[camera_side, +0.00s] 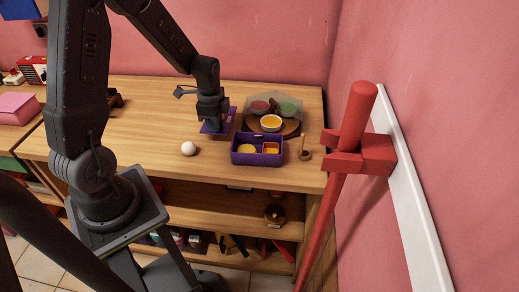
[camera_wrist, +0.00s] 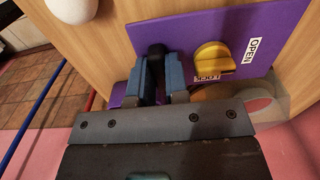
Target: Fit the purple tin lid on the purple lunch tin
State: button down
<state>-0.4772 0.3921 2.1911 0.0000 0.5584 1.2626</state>
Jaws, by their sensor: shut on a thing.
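The purple tin lid (camera_wrist: 210,38) is a flat purple plate with a black knob (camera_wrist: 156,52), a yellow tab (camera_wrist: 213,57) and a white "OPEN" label. My gripper (camera_wrist: 158,78) is shut on the black knob, between its blue-faced fingers. In the side view my gripper (camera_side: 213,119) holds the lid (camera_side: 231,115) to the left of and behind the lunch tin, apart from it. The gap between lid and table is hard to judge. The open purple lunch tin (camera_side: 257,158) stands on the table with yellow and orange food in its compartments. Part of the lid is hidden by my gripper.
A white egg-shaped thing (camera_side: 189,148) lies left of the tin. Behind the tin stands a round wooden board (camera_side: 291,127) with several bowls, one yellow (camera_side: 271,123). A small wooden utensil (camera_side: 304,154) lies to the right. The table's left part has free room.

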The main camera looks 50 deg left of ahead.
notch_tip(320, 180, up, 12)
jog(key=w+d+m, duration=0.2)
jog(key=d+m, duration=0.8)
jog(key=m, duration=0.7)
jog(key=shift+a+f, duration=0.15)
jog(key=shift+f, duration=2)
jog(key=shift+a+f, duration=0.1)
jog(key=shift+f, duration=2.05)
jog(key=shift+f, duration=0.95)
jog(key=c, duration=1.1)
grip_release()
jog(key=shift+o, duration=0.2)
notch_tip(320, 180, up, 7)
